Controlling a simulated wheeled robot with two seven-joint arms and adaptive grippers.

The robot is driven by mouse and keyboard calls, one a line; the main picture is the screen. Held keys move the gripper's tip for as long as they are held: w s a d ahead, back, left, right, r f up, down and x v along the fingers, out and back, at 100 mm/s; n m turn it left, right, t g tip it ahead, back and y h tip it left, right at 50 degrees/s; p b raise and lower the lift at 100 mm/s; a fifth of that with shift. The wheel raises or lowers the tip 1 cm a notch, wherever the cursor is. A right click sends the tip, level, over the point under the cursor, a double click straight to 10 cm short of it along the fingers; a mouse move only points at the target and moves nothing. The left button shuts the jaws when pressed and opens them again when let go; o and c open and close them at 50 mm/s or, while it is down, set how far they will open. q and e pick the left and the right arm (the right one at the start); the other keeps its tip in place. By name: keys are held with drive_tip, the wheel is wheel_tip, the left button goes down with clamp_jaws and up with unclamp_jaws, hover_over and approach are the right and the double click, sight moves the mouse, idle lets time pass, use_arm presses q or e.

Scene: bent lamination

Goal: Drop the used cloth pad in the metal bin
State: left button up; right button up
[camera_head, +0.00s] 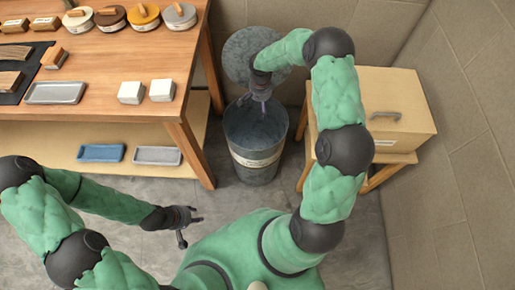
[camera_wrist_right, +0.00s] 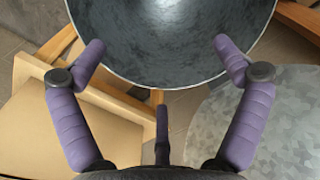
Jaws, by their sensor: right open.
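The metal bin (camera_head: 257,160) stands on the floor right of the table, open at the top, with a pale label on its front. My right gripper (camera_head: 257,103) is above its mouth, pointing down. In the right wrist view my right gripper (camera_wrist_right: 160,44) has its fingers wide apart with nothing between them, and the bin's dark inside (camera_wrist_right: 165,50) fills the top. The part of the inside in view shows no cloth pad; the rest is cut off. I cannot make out a used cloth pad anywhere. My left gripper (camera_head: 191,230) is open and empty, low over the floor.
A round metal lid (camera_head: 240,52) is behind the bin. A tan box (camera_head: 385,105) sits on a wooden stand to the right.

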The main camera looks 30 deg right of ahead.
wheel_tip(320, 180, up, 8)
drive_tip(key=shift+f, duration=0.25)
idle(0.4)
